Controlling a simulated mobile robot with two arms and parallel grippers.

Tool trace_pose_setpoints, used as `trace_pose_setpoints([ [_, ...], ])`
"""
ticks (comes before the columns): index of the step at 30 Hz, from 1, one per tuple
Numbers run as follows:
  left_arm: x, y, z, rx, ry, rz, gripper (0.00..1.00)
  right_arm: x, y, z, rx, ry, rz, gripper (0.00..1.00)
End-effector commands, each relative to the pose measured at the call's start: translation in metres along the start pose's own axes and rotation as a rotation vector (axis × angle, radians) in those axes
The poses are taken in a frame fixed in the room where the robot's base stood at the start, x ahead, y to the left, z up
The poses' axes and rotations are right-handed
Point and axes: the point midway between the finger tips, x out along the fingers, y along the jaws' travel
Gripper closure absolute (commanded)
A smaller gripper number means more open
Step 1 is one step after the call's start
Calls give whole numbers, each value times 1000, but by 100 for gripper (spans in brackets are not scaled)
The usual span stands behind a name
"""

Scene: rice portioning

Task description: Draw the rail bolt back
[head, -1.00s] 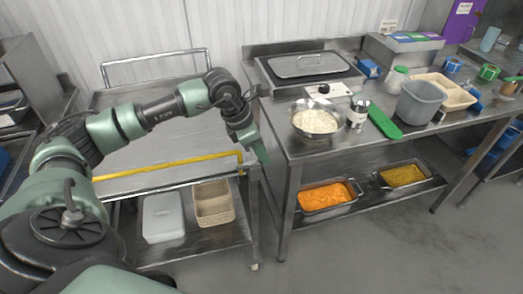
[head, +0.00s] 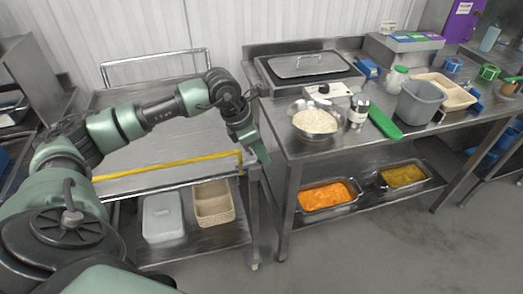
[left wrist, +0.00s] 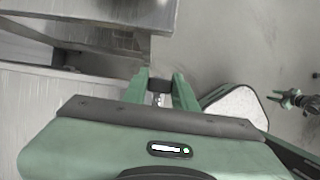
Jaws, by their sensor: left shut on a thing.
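My left gripper (head: 262,156) is at the right end of the yellow rail (head: 170,166), by the cart's front right corner, beside the gap to the work table. In the left wrist view its two green fingers (left wrist: 160,92) point away from the camera, with a small metal piece, the rail bolt (left wrist: 157,99), between them. The gripper is shut on it. In the head view the bolt is hidden by the gripper. What looks like my right gripper (left wrist: 291,99) shows small at the right of the left wrist view; its jaws are too small to read.
The steel cart (head: 180,187) has a bare top. Its lower shelf holds a white bin (head: 163,218) and a beige basket (head: 213,203). The work table (head: 290,150) stands close on the right, with a rice bowl (head: 315,123) near its edge. Open floor lies in front.

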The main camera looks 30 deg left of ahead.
Motion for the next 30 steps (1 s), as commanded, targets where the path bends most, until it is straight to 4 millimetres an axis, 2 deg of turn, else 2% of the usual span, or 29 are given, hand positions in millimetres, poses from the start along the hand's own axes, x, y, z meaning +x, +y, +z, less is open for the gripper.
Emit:
trace_pose_setpoints([
  [7,-1,1,2,0,-4,2,100,0,0,0,0,0,0,64],
  [15,11,1,32,0,-8,2,100,8,0,1,-1,0,0,64],
  [23,11,1,33,0,-7,3,100,7,0,1,-1,0,0,64],
  [24,11,1,33,0,-7,3,70,7,0,1,-1,0,0,64],
  [26,11,1,33,0,-6,3,53,7,0,1,-1,0,-1,64],
  [30,12,1,32,0,-4,2,51,7,-1,1,-1,0,-1,64],
])
